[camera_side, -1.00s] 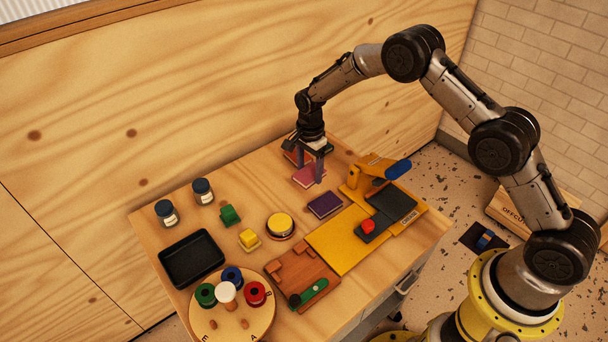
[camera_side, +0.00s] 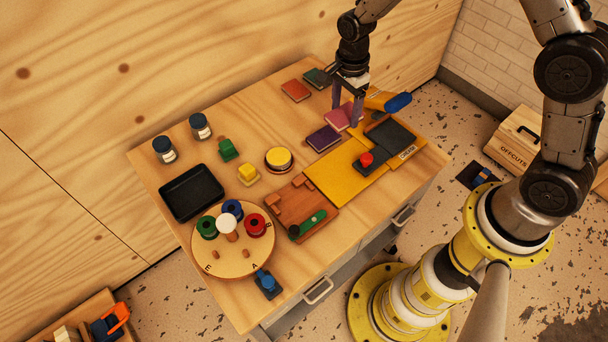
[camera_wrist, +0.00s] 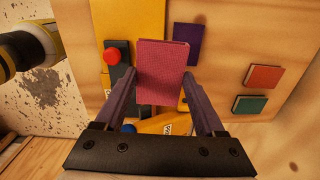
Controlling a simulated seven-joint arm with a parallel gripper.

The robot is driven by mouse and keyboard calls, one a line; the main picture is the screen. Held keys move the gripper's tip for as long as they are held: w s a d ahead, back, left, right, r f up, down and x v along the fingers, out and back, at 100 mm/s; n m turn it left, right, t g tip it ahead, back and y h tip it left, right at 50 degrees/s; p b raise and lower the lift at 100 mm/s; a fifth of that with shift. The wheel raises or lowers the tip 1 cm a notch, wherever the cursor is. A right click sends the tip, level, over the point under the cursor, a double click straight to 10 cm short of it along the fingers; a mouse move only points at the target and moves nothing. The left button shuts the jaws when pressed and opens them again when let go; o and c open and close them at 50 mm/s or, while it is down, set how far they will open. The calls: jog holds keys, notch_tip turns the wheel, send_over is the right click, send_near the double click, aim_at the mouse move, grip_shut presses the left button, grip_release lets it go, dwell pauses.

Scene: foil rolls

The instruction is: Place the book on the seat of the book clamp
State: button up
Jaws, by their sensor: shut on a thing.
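A pink book (camera_side: 338,118) is held between the fingers of my gripper (camera_side: 345,105). In the wrist view the same pink book (camera_wrist: 162,70) sits between my gripper's fingers (camera_wrist: 162,84), its cover facing the camera. The book appears just left of the yellow arm with a blue handle (camera_side: 398,103). Below and right of it is a yellow board (camera_side: 335,180) bearing a black plate (camera_side: 390,133) and a black piece with a red knob (camera_side: 366,159). A wooden fixture with a green lever (camera_side: 310,223) adjoins the board. I cannot tell which fixture is the book clamp.
A purple book (camera_side: 323,138) lies close left of the held book. An orange-red book (camera_side: 295,90) and a green book (camera_side: 316,77) lie behind. A black tray (camera_side: 191,192), a round board with spools (camera_side: 225,255) and jars (camera_side: 200,127) fill the left side.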

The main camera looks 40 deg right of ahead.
jog(key=s+a+r, duration=0.1)
jog(key=s+a, duration=0.5)
jog(key=s, duration=0.3)
jog(key=s+a+r, duration=0.1)
jog(key=s+a, duration=0.5)
jog(key=s, duration=0.3)
send_over(298, 204)
jog(key=shift+n, duration=0.3)
notch_tip(298, 204, down, 10)
jog(key=shift+s+r, duration=0.1)
jog(key=shift+r, duration=0.15)
jog(key=shift+f, duration=1.65)
jog(key=shift+f, duration=0.1)
jog(key=o, duration=1.1)
